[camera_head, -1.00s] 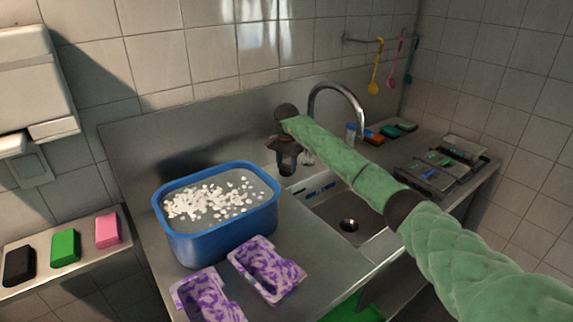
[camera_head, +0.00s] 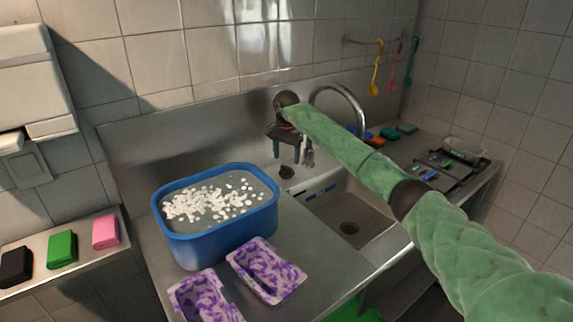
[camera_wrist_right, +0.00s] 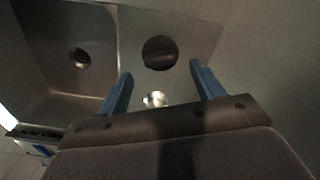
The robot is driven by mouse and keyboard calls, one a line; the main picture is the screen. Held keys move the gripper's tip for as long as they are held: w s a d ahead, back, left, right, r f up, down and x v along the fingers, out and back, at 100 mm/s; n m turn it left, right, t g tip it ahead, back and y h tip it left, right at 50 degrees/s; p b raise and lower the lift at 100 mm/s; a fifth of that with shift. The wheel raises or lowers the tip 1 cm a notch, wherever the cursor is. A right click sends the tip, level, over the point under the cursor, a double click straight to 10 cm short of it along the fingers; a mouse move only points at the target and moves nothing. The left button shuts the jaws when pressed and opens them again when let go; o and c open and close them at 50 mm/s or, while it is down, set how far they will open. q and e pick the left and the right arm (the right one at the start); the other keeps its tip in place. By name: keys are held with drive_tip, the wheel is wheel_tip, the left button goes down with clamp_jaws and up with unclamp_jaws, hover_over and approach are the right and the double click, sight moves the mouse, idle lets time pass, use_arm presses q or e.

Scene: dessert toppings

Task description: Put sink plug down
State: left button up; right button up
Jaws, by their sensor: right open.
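The dark round sink plug (camera_head: 287,171) rests on the steel counter between the blue tub and the sink. In the right wrist view the plug (camera_wrist_right: 160,54) lies just beyond the fingertips, apart from them. My right gripper (camera_head: 286,154) is open and empty above the plug, its blue fingers pointing down. Its spread fingers also show in the right wrist view (camera_wrist_right: 161,74). The sink basin (camera_head: 335,207) is to the right, with its drain hole (camera_head: 349,228) uncovered. My left gripper is out of view.
A blue tub (camera_head: 222,236) holds liquid with white pieces. Two purple-patterned trays (camera_head: 268,271) sit in front. The curved faucet (camera_head: 352,97) stands close to my right gripper. Sponges (camera_head: 389,133) and a dark rack (camera_head: 440,178) are at the right.

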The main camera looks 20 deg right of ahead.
sight(286, 167)
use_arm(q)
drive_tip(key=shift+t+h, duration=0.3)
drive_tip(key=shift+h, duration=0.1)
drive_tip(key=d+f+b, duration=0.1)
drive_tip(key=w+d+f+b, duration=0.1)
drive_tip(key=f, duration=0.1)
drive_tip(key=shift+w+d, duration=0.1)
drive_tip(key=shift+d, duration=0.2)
use_arm(e)
wheel_tip(286, 167, up, 7)
drive_tip(key=shift+r, duration=0.2)
